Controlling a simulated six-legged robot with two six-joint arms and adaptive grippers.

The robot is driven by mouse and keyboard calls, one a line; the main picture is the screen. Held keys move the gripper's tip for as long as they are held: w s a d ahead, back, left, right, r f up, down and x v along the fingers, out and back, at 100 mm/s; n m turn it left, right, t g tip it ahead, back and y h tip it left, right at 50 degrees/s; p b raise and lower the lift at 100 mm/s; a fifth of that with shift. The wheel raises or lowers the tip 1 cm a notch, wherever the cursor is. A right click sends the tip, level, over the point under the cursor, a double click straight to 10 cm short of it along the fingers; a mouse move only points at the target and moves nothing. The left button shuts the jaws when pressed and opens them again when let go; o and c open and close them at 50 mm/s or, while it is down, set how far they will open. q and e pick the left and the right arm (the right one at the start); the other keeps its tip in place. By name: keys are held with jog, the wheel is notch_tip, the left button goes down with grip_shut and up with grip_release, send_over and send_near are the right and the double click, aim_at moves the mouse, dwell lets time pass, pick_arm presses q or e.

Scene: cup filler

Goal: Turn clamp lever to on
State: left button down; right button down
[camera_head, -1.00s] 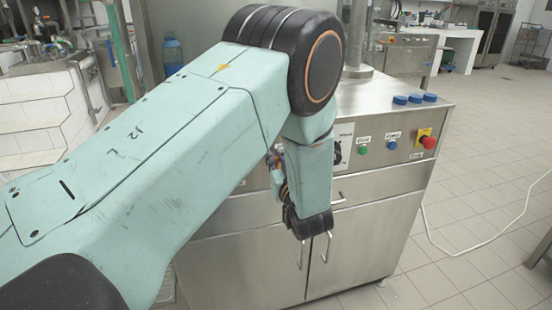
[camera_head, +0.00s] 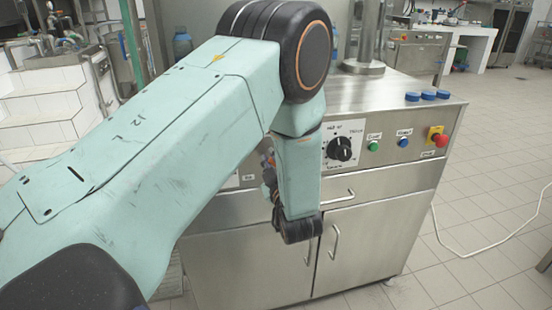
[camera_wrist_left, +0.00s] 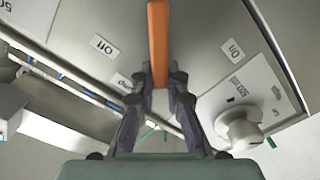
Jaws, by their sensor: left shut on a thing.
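The clamp lever (camera_wrist_left: 158,38) is an orange bar on the steel panel, upright in the left wrist view. My left gripper (camera_wrist_left: 160,82) has one finger on each side of its near end and is shut on it. The lever points between a label at its left (camera_wrist_left: 104,46) and the "On" label (camera_wrist_left: 232,48) at its right; the text is upside down. In the head view my left forearm and wrist hide the lever and fingertips. My right gripper is in neither view.
A dial (camera_head: 340,148) sits right of my wrist, with a green button (camera_head: 373,146), a blue button (camera_head: 403,142) and a red emergency stop (camera_head: 441,140) further right. Cabinet handles (camera_head: 335,242) are below. Blue caps (camera_head: 428,95) lie on top. Open floor lies right.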

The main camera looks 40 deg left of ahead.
pick_arm(q)
jog(key=shift+s+a+f+n+b, duration=0.25)
jog(key=shift+f+n+b, duration=0.5)
jog(key=shift+n, duration=0.8)
jog(key=shift+s+a+f+n+b, duration=0.1)
jog(key=shift+s+f+n+b, duration=0.15)
jog(key=shift+f+n+b, duration=0.95)
jog(key=shift+s+a+f+n+b, duration=0.25)
jog(key=shift+n+b, duration=0.2)
jog(key=shift+n, duration=1.5)
jog(key=c, duration=1.3)
grip_release()
jog(key=shift+r, duration=0.1)
jog(key=shift+c, duration=0.2)
send_near(261, 167)
jog(key=shift+v, duration=0.8)
